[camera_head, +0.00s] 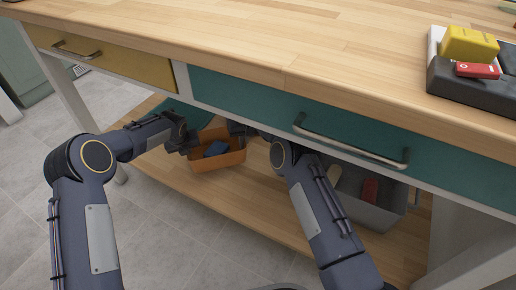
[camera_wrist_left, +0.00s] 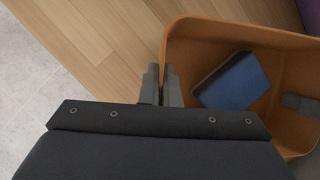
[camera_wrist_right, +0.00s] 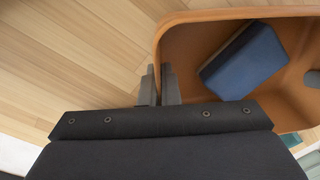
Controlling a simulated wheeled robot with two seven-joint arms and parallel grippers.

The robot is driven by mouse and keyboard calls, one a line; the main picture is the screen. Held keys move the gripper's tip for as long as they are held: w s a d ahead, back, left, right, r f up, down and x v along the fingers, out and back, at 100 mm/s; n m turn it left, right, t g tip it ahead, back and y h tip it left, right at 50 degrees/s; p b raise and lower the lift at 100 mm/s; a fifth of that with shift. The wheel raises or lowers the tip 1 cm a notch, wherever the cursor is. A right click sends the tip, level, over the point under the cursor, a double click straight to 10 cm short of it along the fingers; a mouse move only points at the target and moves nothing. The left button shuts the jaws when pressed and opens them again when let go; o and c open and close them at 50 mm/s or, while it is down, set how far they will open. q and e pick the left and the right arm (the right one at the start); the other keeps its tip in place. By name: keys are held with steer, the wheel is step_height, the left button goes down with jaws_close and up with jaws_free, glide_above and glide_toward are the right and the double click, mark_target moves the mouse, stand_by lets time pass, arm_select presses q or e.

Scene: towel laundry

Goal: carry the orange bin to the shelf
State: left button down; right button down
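The orange bin (camera_head: 221,161) sits on or just above the wooden lower board under the table; I cannot tell whether it touches. A dark blue folded cloth (camera_head: 216,148) lies inside it; it also shows in the left wrist view (camera_wrist_left: 232,82) and the right wrist view (camera_wrist_right: 243,62). My left gripper (camera_wrist_left: 161,84) has its fingers close together on either side of the bin's wall at the left end. My right gripper (camera_wrist_right: 159,84) pinches the wall at the opposite end in the same way. In the head view its fingertips are partly hidden.
A grey bin (camera_head: 390,208) with a red item (camera_head: 370,190) stands on the lower board (camera_head: 262,212) at right. The tabletop (camera_head: 250,38) overhangs, with a teal drawer's metal handle (camera_head: 350,146) jutting out. Yellow and red boxes sit in a dark tray (camera_head: 465,88) on top.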

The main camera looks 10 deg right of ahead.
arm_select(q)
steer(key=shift+f, duration=0.1)
arm_select(e)
steer(key=shift+f, duration=0.1)
